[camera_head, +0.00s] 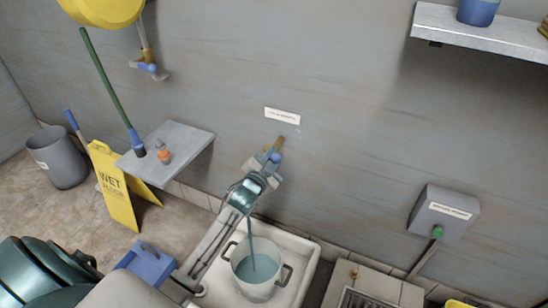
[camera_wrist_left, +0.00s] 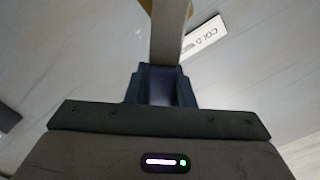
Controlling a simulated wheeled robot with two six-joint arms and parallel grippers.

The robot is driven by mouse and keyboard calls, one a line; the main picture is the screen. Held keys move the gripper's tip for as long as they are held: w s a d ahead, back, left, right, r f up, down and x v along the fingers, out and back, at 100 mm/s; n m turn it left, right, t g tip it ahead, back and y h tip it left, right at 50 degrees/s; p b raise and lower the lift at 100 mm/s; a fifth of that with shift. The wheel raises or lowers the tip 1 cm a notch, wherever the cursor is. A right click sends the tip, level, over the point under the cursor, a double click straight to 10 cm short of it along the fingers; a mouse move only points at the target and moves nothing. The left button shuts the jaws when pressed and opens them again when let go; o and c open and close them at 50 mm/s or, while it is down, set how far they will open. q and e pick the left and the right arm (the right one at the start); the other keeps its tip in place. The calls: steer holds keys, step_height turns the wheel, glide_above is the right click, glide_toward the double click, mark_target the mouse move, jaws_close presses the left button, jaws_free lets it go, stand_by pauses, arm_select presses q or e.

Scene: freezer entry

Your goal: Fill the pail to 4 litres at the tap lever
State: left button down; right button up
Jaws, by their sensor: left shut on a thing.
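The tap (camera_head: 279,144) is on the grey wall under a small white label. My left gripper (camera_head: 266,169) is at the tap and shut on its lever; the jaws partly hide the lever. In the left wrist view a pale bar, the tap lever (camera_wrist_left: 168,35), runs up from between the dark jaws (camera_wrist_left: 160,86). A stream of water (camera_head: 251,236) falls into the pail (camera_head: 254,292), which stands upright in the white sink (camera_head: 302,246). Water shows inside the pail; I cannot read its level. My right gripper is not in view.
A small shelf (camera_head: 188,144) with an orange bottle (camera_head: 163,152) is left of the tap. A yellow wet-floor sign (camera_head: 112,187) and grey bin (camera_head: 58,158) stand on the floor. A grey switch box (camera_head: 443,213) is on the wall at right. A blue thing (camera_head: 148,262) lies left of the sink.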

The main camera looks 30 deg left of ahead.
arm_select(q)
steer(key=c, duration=1.2)
jaws_free()
steer(key=shift+c, duration=0.2)
steer(key=shift+s, duration=0.25)
steer(key=s+b, duration=0.1)
steer(key=s, duration=0.9)
steer(key=shift+s+d+b, duration=0.2)
steer(key=shift+d+b, duration=0.1)
steer(key=shift+b, duration=0.1)
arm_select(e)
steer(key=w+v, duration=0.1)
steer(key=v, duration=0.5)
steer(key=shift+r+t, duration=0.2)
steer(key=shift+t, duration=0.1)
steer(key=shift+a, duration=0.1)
